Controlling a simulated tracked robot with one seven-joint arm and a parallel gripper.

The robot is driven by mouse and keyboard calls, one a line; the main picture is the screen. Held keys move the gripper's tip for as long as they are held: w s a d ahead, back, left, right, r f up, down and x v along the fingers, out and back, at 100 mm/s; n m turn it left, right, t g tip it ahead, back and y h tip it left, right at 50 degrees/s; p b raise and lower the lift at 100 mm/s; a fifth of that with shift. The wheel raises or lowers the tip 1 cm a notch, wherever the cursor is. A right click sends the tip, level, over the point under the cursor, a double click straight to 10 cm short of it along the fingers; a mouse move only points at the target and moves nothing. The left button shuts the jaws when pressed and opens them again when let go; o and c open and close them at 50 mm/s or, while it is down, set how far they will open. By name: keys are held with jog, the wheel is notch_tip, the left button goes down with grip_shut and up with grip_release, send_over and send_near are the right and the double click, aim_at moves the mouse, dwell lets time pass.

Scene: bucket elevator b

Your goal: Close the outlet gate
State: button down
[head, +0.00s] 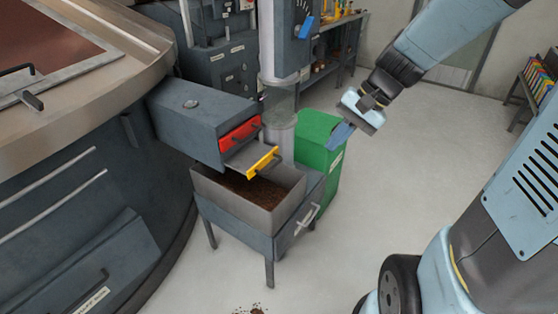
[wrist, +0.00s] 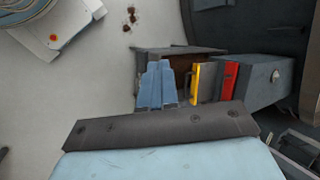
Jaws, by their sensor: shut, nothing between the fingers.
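A grey outlet chute (head: 195,118) carries a red front (head: 239,131) with a dark handle. Below it a grey slide plate (head: 248,154) sticks out and ends in a yellow front (head: 263,161) with a dark handle. No readable label shows which one is the outlet gate. In the wrist view the yellow front (wrist: 195,82) stands apart from the red front (wrist: 230,80). My gripper (head: 338,136) is shut and empty, to the right of the yellow front and apart from it. Its blue fingers (wrist: 157,82) also show in the wrist view.
A grey box on legs (head: 277,207) holding brown grain stands under the chute, with a handle on its right side. A green bin (head: 318,132) stands behind it. A large round vessel (head: 75,180) fills the left. Brown crumbs lie in front.

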jog(key=w+a+f+m+t+y, duration=0.15)
jog(key=w+f+m+y, duration=0.25)
jog(key=w+f+m, duration=0.5)
jog(key=w+a+f+m+t+y, duration=0.1)
jog(key=w+f+m+t+y, duration=0.3)
jog(key=w+f, duration=0.55)
notch_tip(320, 180, down, 12)
jog(key=w+d+m+t+h, duration=0.15)
jog(key=m+t, duration=0.25)
jog(key=m, duration=0.4)
jog(key=x, duration=1.3)
jog(key=shift+f+g, duration=0.15)
jog(key=shift+g, duration=0.1)
